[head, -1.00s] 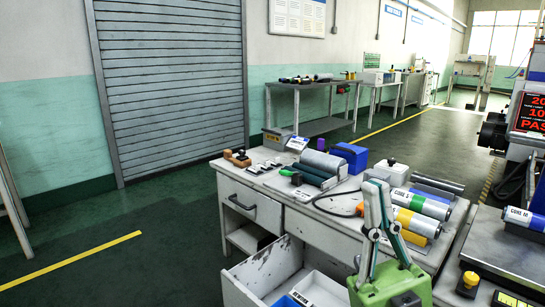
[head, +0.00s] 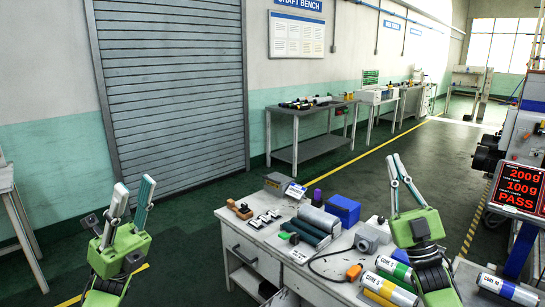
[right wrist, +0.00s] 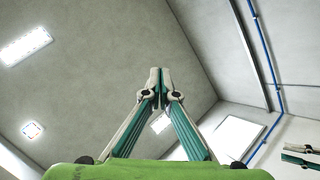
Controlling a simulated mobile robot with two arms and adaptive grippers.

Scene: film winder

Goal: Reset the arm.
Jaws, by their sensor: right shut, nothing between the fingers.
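My left gripper (head: 131,200) is raised at the left in the head view, its fingers pointing up and apart, with nothing between them. My right gripper (head: 399,165) is raised above the right part of the workbench in the head view, its fingers pointing up. In the right wrist view my right gripper (right wrist: 160,78) is shut, its fingertips together and empty, against the ceiling. Neither gripper touches anything on the bench.
A display (head: 519,187) reads PASS at the right. A roller shutter (head: 170,90) stands behind open floor.

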